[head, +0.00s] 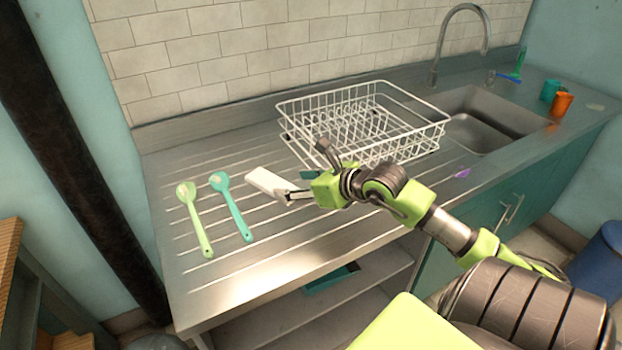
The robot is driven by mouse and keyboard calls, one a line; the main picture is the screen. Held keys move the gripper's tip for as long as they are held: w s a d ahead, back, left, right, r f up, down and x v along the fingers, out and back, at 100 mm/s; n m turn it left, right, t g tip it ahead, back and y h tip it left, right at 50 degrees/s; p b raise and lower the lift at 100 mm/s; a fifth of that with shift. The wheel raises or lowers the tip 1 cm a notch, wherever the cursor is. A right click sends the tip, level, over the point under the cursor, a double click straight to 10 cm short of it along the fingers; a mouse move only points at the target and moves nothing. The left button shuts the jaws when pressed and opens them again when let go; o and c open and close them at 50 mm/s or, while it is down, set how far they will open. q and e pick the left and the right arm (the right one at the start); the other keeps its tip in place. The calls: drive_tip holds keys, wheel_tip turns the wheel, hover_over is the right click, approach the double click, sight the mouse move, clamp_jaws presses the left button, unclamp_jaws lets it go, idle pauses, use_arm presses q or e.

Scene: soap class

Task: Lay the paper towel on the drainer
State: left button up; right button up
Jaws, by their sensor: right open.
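The white wire drainer (435,129) stands on the steel counter in front of the tiled wall, left of the sink. A small white flat piece (266,182), which looks like the folded paper towel, is on the ribbed counter left of the drainer; one end meets the lower finger in the picture, and I cannot tell if they touch. My right gripper (304,171) is open, fingers spread, in front of the drainer's near left corner and just right of the white piece. My left gripper is not in view.
A light green spoon (195,221) and a teal spoon (233,208) lie left on the counter. A small teal item (308,174) shows beside my gripper. The sink (490,124), tap (463,12), orange cup (562,105) and green cup (549,91) are at right. The counter's front left is clear.

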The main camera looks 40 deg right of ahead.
drive_tip(key=shift+v, duration=3.15)
